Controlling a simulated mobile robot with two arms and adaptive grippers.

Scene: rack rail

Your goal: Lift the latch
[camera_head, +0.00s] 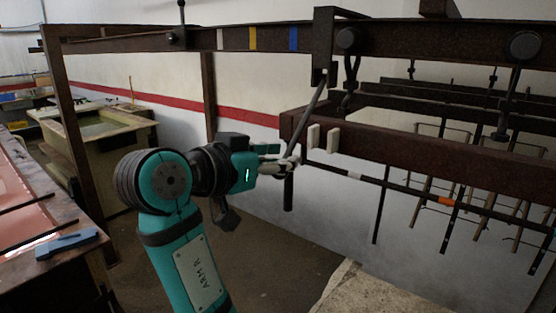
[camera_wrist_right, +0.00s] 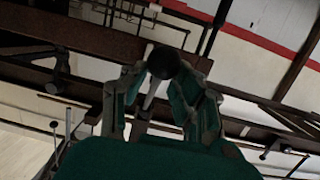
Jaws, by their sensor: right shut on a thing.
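The latch, a thin grey lever (camera_head: 311,115), slants down and left from a dark bracket (camera_head: 323,45) on the overhead rail. Its lower end reaches the fingers of my right gripper (camera_head: 290,165). A dark cylindrical handle end (camera_head: 288,193) hangs just below the fingers. In the right wrist view, a dark round knob (camera_wrist_right: 163,62) sits between the two fingers of my right gripper (camera_wrist_right: 165,85), with a pale rod under it. My right gripper is shut on the latch handle; the exact contact is partly hidden by the fingers. My left gripper is not in view.
A thick rusty beam (camera_head: 430,160) with two pale tabs ends just right of the gripper. A rack rod (camera_head: 380,182) runs below it with hanging rods. The overhead rail (camera_head: 130,43) crosses above. A tank (camera_head: 100,130) and a bench with a blue tool (camera_head: 67,244) stand left.

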